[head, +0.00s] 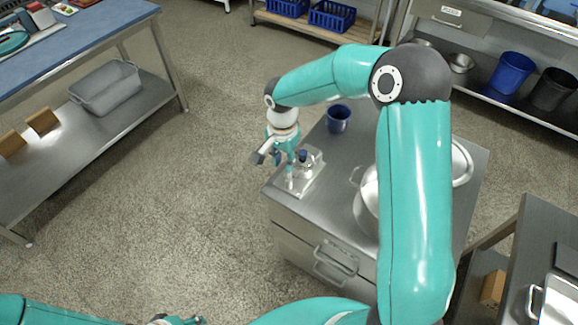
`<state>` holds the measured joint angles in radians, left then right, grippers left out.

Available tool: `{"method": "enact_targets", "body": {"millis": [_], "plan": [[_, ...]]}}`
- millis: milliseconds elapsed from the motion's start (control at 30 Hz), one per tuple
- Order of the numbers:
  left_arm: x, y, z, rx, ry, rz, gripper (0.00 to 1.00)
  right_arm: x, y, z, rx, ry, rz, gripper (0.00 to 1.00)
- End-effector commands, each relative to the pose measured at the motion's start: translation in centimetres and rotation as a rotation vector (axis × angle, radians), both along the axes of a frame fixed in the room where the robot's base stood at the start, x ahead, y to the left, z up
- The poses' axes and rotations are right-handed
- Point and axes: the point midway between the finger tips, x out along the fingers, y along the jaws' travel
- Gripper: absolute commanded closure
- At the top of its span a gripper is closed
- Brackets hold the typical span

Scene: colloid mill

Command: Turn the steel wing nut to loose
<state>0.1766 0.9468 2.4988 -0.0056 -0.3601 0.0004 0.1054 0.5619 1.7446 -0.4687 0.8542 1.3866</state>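My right gripper (273,168) hangs over the left edge of a steel cabinet top. Its fingers look spread, with nothing visible between them. One finger points out to the left and the other reaches down beside a small metal device (313,170) with a dark blue top part, which stands on a flat plate at the cabinet's left corner. The gripper partly covers this device. I cannot make out the steel wing nut at this size. My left gripper (178,321) shows only as a sliver at the bottom edge, and its fingers are cut off.
On the cabinet (328,205) stand a dark blue cup (338,118) and a steel pot (368,190), partly hidden by my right arm. A blue-topped table (85,40) is at the left, a steel bench at the lower right. The floor between is clear.

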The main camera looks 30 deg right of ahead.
Motion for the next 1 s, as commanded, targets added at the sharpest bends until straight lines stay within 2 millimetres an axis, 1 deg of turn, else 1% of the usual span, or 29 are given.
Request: {"method": "enact_targets", "body": {"millis": [33,100,200,300,433,667,700,767,800,867,1000], "plan": [[0.0,0.0,0.3,0.000,0.000,0.000,0.60,-0.1,0.0,-1.0,0.000,0.004,0.001,0.71],[0.0,0.0,0.4,0.000,0.000,0.000,0.60,-0.1,0.0,-2.1,0.002,0.004,0.001,0.71],[0.0,0.0,0.6,0.000,0.000,0.000,0.60,-0.1,0.0,-3.4,0.001,0.004,0.000,0.71],[0.0,0.0,0.7,0.000,0.000,0.000,0.60,0.0,0.0,-4.2,0.001,0.001,0.001,0.71],[0.0,0.0,0.7,0.000,0.000,0.000,0.60,0.0,0.0,-4.7,0.000,0.000,0.002,0.71],[0.0,0.0,0.7,0.000,0.000,0.000,0.60,0.0,0.0,-4.8,0.000,-0.001,0.001,0.71],[0.0,0.0,0.7,0.000,0.000,0.000,0.60,0.0,0.0,-4.8,0.000,-0.001,0.000,0.74],[0.0,0.0,0.7,0.000,0.000,0.000,0.60,0.0,0.0,-4.8,0.000,-0.001,0.000,0.84],[0.0,0.0,0.7,0.000,0.000,0.000,0.60,0.0,0.0,-4.8,0.000,-0.001,0.000,0.91],[0.0,0.0,0.7,0.000,0.000,0.000,0.60,0.0,0.0,-4.8,0.000,0.000,0.000,1.00],[0.0,0.0,0.7,0.000,0.000,0.000,0.60,0.0,0.0,-4.7,0.001,-0.003,0.000,1.00]]}}
